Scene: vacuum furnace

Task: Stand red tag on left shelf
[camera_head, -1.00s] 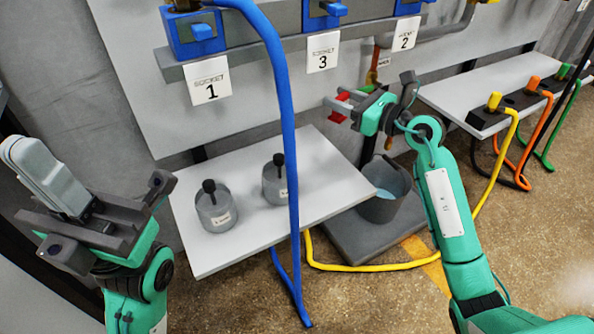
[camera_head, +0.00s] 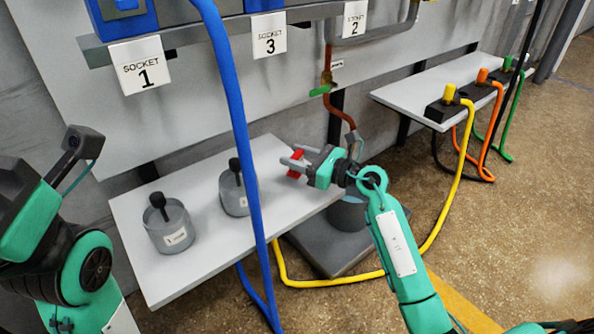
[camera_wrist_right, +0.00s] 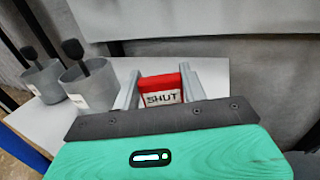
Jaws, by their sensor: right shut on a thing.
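The red tag (camera_head: 297,163) is between the fingers of my right gripper (camera_head: 291,160), over the right part of the left shelf (camera_head: 195,262). In the right wrist view the tag (camera_wrist_right: 162,84) is upright, with a white label reading "SHUT" facing the camera. The fingers of my right gripper (camera_wrist_right: 160,90) are on either side of it. I cannot tell whether its lower edge touches the shelf. My left arm shows at the left edge of the head view, but its fingers are outside the frame.
Two grey canisters (camera_head: 168,236) (camera_head: 235,202) with black knobs stand on the left shelf. A blue hose (camera_head: 240,130) hangs in front of it. A grey bucket (camera_head: 346,214) stands on a plate below. The right shelf (camera_head: 405,97) holds yellow, orange and green connectors.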

